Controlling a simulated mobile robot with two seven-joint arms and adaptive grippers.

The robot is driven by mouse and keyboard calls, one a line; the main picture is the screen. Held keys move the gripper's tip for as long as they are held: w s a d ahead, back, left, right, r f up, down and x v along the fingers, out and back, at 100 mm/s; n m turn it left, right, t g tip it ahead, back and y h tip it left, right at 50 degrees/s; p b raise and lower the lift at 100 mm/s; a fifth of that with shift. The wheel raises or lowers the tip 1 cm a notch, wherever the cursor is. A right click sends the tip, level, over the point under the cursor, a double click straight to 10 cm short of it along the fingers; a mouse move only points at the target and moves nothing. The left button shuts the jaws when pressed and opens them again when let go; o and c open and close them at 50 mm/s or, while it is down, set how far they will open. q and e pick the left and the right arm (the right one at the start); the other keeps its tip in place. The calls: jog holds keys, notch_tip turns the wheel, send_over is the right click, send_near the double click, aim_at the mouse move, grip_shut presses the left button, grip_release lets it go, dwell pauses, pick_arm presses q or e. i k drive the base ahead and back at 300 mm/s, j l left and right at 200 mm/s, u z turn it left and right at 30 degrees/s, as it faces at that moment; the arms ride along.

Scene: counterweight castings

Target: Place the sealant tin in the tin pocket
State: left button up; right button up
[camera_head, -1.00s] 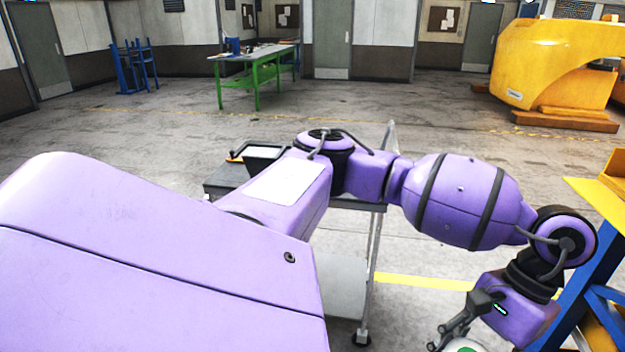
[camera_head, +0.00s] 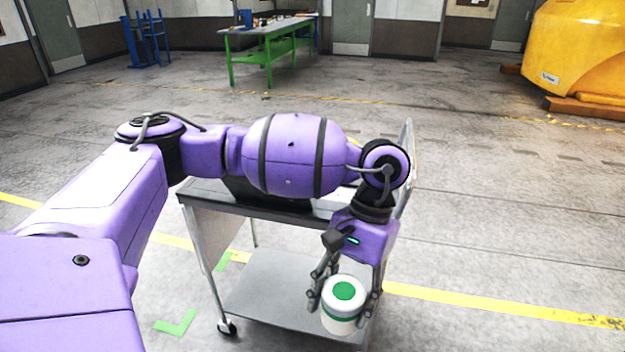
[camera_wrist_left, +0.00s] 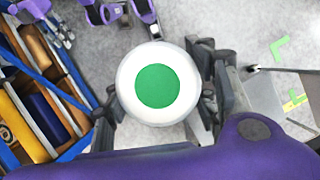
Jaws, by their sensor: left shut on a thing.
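The sealant tin (camera_head: 341,313) is a white round tin with a green disc on its lid and a green band. My left gripper (camera_head: 344,302) is shut on it, with fingers on both sides, and holds it upright in front of the cart. In the left wrist view the tin (camera_wrist_left: 130,84) fills the middle, lid towards the camera, between the left gripper's fingers (camera_wrist_left: 158,92). The tin pocket cannot be made out; my left arm covers much of the cart's top. In the left wrist view another purple gripper part, probably my right one, shows at the top.
A grey cart (camera_head: 290,215) with a lower shelf (camera_head: 275,290) stands behind my left arm. In the left wrist view a blue-framed rack (camera_wrist_left: 40,100) with coloured parts stands left. A green bench (camera_head: 265,42) and yellow casting (camera_head: 585,55) are farther off. Floor right of the cart is clear.

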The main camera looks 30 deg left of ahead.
aim_at(340, 194)
jog(key=i+u, duration=0.2)
jog(key=i, duration=0.95)
